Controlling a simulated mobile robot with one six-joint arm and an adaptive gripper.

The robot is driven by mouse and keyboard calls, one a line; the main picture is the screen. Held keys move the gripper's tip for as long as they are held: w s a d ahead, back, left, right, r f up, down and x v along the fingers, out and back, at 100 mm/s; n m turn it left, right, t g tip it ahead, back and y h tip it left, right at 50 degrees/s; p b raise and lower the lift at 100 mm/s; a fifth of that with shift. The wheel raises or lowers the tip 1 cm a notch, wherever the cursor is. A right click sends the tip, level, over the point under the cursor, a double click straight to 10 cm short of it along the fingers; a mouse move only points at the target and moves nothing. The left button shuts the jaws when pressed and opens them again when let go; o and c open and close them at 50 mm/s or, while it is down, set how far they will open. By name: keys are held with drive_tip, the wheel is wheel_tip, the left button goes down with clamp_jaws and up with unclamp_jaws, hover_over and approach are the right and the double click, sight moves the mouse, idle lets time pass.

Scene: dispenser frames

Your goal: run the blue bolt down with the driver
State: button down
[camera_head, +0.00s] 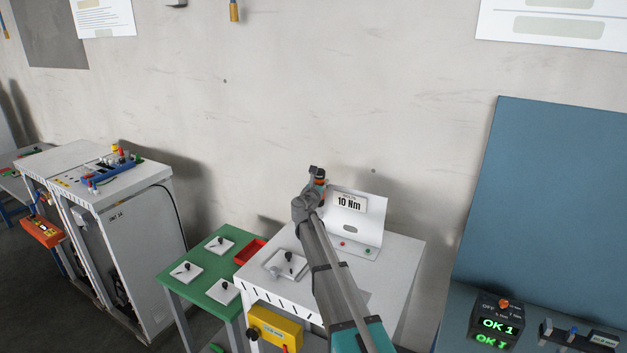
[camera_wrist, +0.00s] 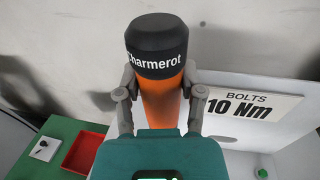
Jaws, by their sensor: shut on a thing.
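My gripper (camera_wrist: 160,100) is shut on the driver (camera_wrist: 162,50), an orange body with a black cap lettered "Charmerot". In the head view the driver (camera_head: 319,178) shows small and mostly upright at the end of my arm, above the white table near a "10 Nm" panel. Its lower end is hidden in both views. A small blue piece (camera_head: 573,330) stands on a dark block at the lower right of the head view; I cannot tell whether it is the blue bolt. No bolt shows clearly in the wrist view.
The white table (camera_head: 405,262) carries the white "10 Nm" panel (camera_head: 362,215). A green table (camera_head: 180,283) with white plates and a red tray (camera_head: 249,251) stands to its left. A dark box with green "OK" displays (camera_head: 496,324) is at right, before a blue board (camera_head: 550,190).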

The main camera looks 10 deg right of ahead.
drive_tip(key=shift+d, duration=0.35)
drive_tip(key=shift+a, duration=0.45)
drive_tip(key=shift+f+b, duration=3.6)
drive_tip(key=shift+b, duration=0.05)
drive_tip(key=shift+f+b, duration=0.65)
drive_tip(key=shift+f, duration=0.05)
idle(0.6)
